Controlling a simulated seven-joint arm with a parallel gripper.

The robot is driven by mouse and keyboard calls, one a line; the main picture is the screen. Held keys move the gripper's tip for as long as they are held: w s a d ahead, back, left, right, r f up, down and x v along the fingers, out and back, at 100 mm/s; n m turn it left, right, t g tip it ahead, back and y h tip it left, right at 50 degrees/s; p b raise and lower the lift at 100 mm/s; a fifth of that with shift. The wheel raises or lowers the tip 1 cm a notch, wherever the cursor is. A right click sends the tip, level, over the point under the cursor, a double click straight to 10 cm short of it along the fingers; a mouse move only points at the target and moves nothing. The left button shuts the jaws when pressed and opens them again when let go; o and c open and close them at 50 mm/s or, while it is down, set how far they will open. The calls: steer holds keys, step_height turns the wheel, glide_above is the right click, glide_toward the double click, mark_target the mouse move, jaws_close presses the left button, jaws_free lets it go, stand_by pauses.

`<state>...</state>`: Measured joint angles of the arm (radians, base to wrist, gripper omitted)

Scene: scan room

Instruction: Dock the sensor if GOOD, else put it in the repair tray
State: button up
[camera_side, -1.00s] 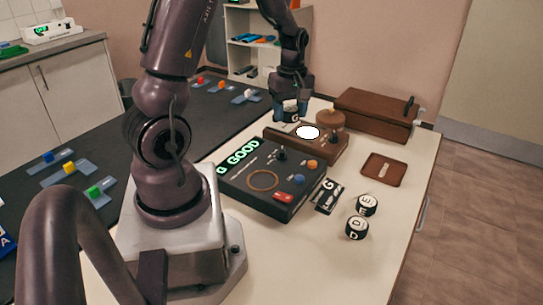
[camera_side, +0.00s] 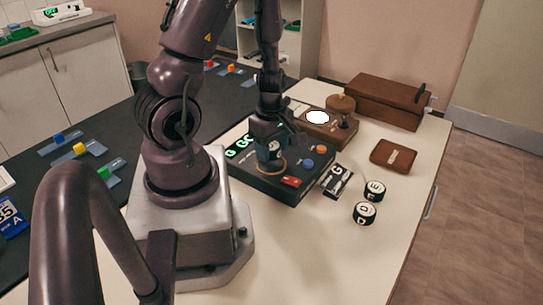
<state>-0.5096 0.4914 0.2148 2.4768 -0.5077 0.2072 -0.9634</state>
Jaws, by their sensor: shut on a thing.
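My gripper (camera_side: 270,152) is shut on a small round piece, which I take to be the sensor (camera_side: 274,147); the fingers hide most of it. It is over the ring (camera_side: 281,165) on the black console (camera_side: 263,181); I cannot tell whether it touches the panel. Green lit letters (camera_side: 243,143) on the console start with "GO"; the arm hides the rest. A small brown tray (camera_side: 408,164) with a pale label lies to the right; I cannot tell for sure that it is the repair tray.
Two lettered round pieces, "E" (camera_side: 374,190) and "D" (camera_side: 364,213), stand right of the console, near a black "G" block (camera_side: 337,181). A brown unit with a lit white disc (camera_side: 317,117) and a brown box (camera_side: 384,101) stand behind. The front right table is clear.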

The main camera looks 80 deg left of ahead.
steer(key=shift+f, duration=1.4)
steer(key=shift+f, duration=0.1)
